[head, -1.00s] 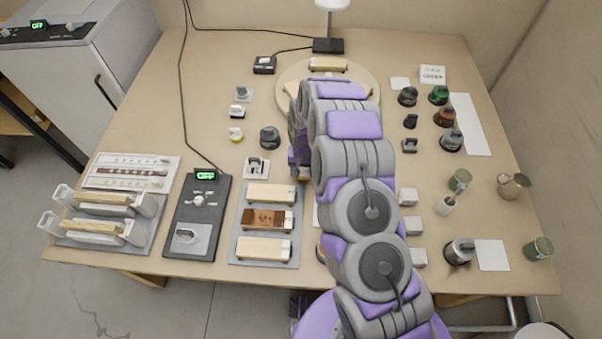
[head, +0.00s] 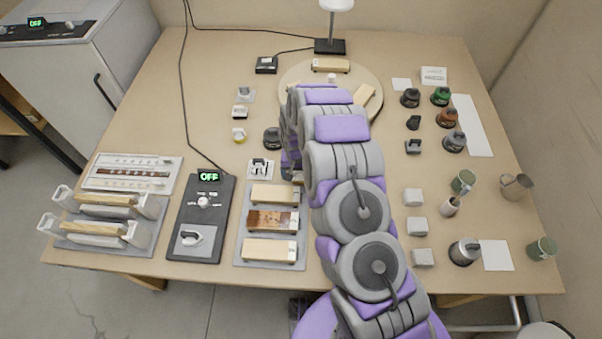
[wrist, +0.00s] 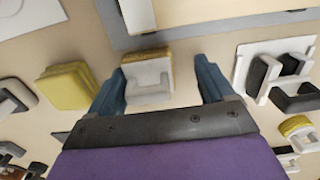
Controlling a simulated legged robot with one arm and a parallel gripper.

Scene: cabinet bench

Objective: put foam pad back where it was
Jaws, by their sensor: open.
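A white holder (wrist: 150,90) with a yellow, foam-like pad (wrist: 146,54) along its back edge sits between my open fingers in the wrist view. A thicker yellow block (wrist: 67,86) lies on the bench to the left of the fingers. Which yellow piece is the foam pad I cannot tell. In the head view my arm hides these pieces and most of my gripper.
A white-and-black clip piece (wrist: 275,75) stands right of my fingers, and a smaller yellow-topped piece (wrist: 298,125) is below it. A grey tray (head: 240,255) with several wooden blocks lies close by. A black control panel (head: 190,245) is further left.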

